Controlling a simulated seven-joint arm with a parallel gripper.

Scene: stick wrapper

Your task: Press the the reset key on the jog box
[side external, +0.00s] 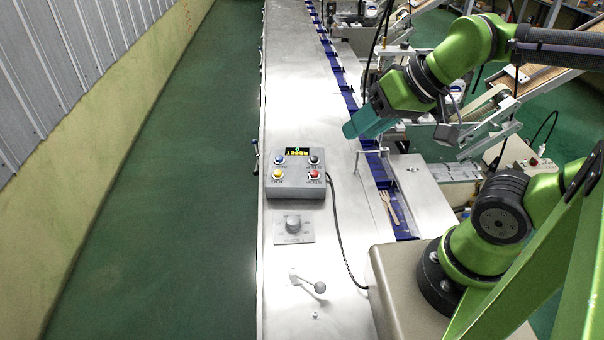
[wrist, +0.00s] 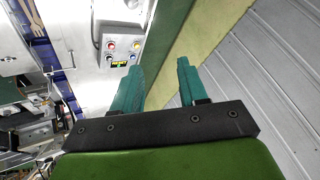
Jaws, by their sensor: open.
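The jog box (side external: 297,187) is a grey box lying on the steel table. It has a blue button (side external: 279,160), a black button (side external: 314,160), a yellow button (side external: 278,174) and a red button (side external: 314,174), with a small lit display (side external: 299,152) at its far edge. The button labels are too small to read surely. My gripper (side external: 352,130) has teal fingers, held above the table to the right of the box and apart from it. In the wrist view the fingers (wrist: 160,66) are spread and empty, and the jog box (wrist: 122,36) shows beyond them.
A cable (side external: 338,235) runs from the box toward the front. A knob plate (side external: 293,229) and a small lever (side external: 307,282) are nearer the front. A blue conveyor channel (side external: 373,165) with a wooden fork (side external: 389,207) lies to the right. The steel table (side external: 296,75) behind the box is clear.

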